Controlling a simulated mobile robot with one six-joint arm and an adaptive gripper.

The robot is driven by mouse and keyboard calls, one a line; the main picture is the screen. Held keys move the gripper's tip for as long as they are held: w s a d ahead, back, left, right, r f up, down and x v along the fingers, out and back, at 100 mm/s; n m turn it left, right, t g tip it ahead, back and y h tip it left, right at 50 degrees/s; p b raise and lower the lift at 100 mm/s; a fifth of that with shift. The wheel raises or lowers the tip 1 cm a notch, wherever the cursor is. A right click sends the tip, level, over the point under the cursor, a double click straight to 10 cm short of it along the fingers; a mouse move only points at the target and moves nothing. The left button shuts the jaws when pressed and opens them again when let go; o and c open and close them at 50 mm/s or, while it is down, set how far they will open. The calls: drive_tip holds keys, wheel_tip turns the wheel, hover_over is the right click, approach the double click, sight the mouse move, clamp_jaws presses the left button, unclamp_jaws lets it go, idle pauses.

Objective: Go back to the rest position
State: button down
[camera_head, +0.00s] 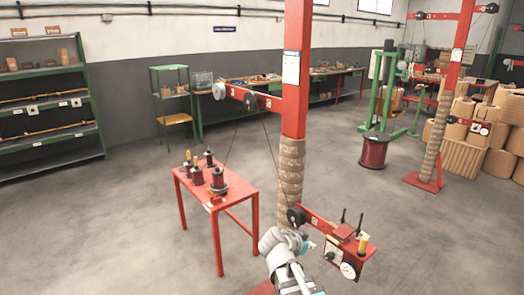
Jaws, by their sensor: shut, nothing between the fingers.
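My arm shows at the bottom centre, grey-white with teal parts, reaching up from the lower edge. Its end with my gripper (309,245) is small and partly covered by the wrist. The gripper looks shut and empty. It is just left of and below the red bracket (322,221) on the near red post (294,115). I cannot tell whether it touches the bracket.
A red table (237,188) with several dark spools stands left of the post. The red bracket's end carries a gauge (347,270) close to my arm's right. Green shelves (45,105) stand far left. Grey floor (110,235) is open at the left.

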drive_tip(key=s+a+f+n+g+y+p, duration=0.1)
drive_tip(key=s+f+n+g+y+p, duration=0.1)
drive_tip(key=s+n+g+y, duration=0.1)
drive_tip(key=s+a+f+n+g+y+p, duration=0.1)
drive_tip(key=s+f+n+g+y, duration=0.1)
drive_tip(key=s+n+y, duration=0.4)
drive_tip(key=shift+s+n+g+p, duration=0.4)
drive_tip(key=shift+s+n+g, duration=0.35)
drive_tip(key=shift+s, duration=0.35)
drive_tip(key=shift+d+f, duration=0.1)
drive_tip(key=shift+d, duration=0.05)
idle(0.6)
